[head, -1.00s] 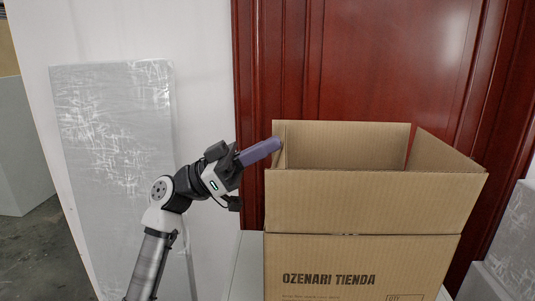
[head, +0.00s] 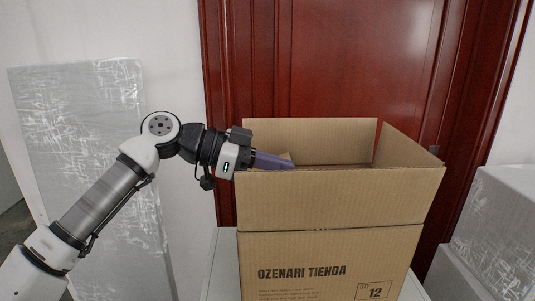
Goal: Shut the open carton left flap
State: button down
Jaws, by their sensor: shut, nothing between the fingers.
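A brown cardboard carton (head: 310,255) marked OZENARI TIENDA stands with its top open. Its front flap (head: 340,200) and back flap (head: 335,142) stand up, and its right flap (head: 412,146) leans outward. The left flap (head: 287,155) shows only as a small piece behind my fingers and seems tilted inward; most of it is hidden by my gripper and the front flap. My gripper (head: 291,164), with purple fingers, is shut and empty. It reaches over the carton's left side, fingertips just above the front flap's top edge. I cannot tell if it touches the left flap.
The carton rests on a pale surface (head: 223,265). A dark red panelled door (head: 310,60) is close behind it. The space above the carton is free.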

jog(key=shift+d+f, duration=0.35)
jog(key=shift+f, duration=0.2)
jog(key=shift+d+f+y, duration=0.3)
jog(key=shift+f+y, duration=0.1)
jog(key=shift+y, duration=0.4)
jog(key=shift+d+f, duration=0.15)
jog(key=shift+f, duration=0.3)
jog(key=shift+f, duration=0.1)
